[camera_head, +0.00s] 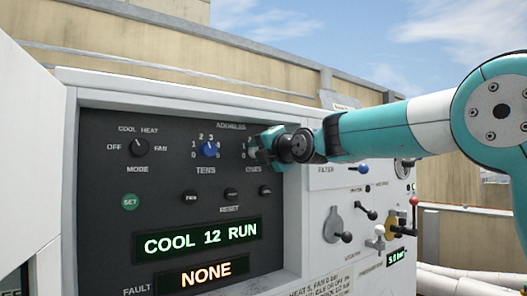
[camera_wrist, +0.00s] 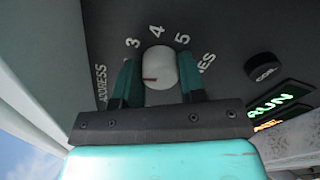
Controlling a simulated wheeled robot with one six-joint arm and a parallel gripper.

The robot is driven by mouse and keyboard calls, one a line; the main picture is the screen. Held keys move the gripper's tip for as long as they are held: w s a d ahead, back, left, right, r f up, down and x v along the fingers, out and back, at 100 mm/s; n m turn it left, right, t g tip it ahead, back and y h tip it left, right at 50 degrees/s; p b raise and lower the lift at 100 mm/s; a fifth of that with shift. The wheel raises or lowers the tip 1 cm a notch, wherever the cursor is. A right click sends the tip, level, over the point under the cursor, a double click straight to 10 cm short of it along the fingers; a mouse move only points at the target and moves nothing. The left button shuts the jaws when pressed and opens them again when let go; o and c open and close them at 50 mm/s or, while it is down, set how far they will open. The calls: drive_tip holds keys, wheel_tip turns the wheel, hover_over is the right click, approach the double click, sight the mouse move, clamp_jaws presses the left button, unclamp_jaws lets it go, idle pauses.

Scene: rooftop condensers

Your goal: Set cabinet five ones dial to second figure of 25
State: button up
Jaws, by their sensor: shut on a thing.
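The ones dial is a round white knob (camera_wrist: 160,68) with a red mark on its face, pointing to the left in the wrist view. Figures 3, 4 and 5 (camera_wrist: 182,39) show around it; other figures are hidden. My gripper (camera_wrist: 158,80) has one teal finger on each side of the knob and is shut on it. In the head view my gripper (camera_head: 263,149) reaches the panel's right edge and covers most of this dial. The blue tens dial (camera_head: 209,149) is left of it. The green display (camera_head: 201,239) reads COOL 12 RUN.
The mode knob (camera_head: 139,147), green SET button (camera_head: 130,201) and small black buttons (camera_head: 190,196) share the dark panel. The fault display (camera_head: 199,272) reads NONE. An open white door (camera_head: 28,150) stands at left. Levers and valves (camera_head: 345,236) stick out below my arm at right.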

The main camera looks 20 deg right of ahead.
drive_tip(key=m+b, duration=0.2)
drive_tip(key=m, duration=0.6)
drive_tip(key=m+b, duration=0.3)
drive_tip(key=m, duration=0.5)
drive_tip(key=m+b, duration=0.3)
drive_tip(key=m, duration=0.5)
drive_tip(key=shift+s+a+r+m, duration=0.1)
drive_tip(key=shift+s+r+m, duration=0.05)
drive_tip(key=shift+r+m, duration=0.15)
idle(0.4)
drive_tip(key=o, duration=0.8)
drive_tip(key=shift+o, duration=0.6)
drive_tip(key=shift+f, duration=0.15)
